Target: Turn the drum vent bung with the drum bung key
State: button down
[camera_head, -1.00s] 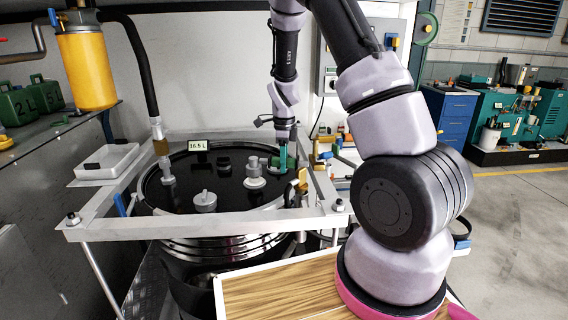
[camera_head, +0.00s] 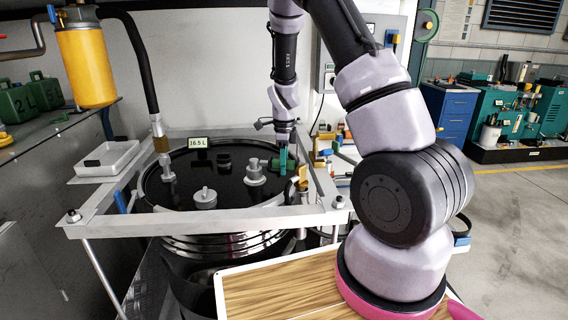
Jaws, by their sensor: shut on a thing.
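The black drum (camera_head: 215,245) stands inside a grey metal frame, and its dark lid carries several grey fittings. One round grey fitting (camera_head: 205,198) is near the lid's front and a stepped one (camera_head: 254,174) is right of centre. I cannot tell which one is the vent bung. My gripper (camera_head: 283,142) points down over the right part of the lid, shut on the green drum bung key (camera_head: 282,160). A green part of the key extends left, close to the stepped fitting. The key's lower end is too small to tell whether it engages anything.
A grey frame rail (camera_head: 210,224) runs across the drum's front. A yellow cylinder (camera_head: 86,68) and black hose (camera_head: 140,75) hang at left, above a white tray (camera_head: 106,158). A label reading 16.5 L (camera_head: 199,143) stands at the back. A wood-topped surface (camera_head: 280,290) is in front.

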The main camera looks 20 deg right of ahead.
jog(key=shift+f, duration=0.4)
jog(key=shift+s+a+m, duration=0.4)
jog(key=shift+s+m, duration=0.35)
jog(key=shift+m, duration=0.25)
jog(key=shift+a, duration=0.1)
jog(key=shift+s+a+m, duration=0.55)
jog(key=shift+s+m, duration=0.15)
jog(key=shift+m, duration=0.3)
jog(key=shift+s+a+m, duration=0.55)
jog(key=shift+a+m, duration=0.15)
jog(key=shift+m, duration=0.3)
jog(key=shift+a, duration=0.1)
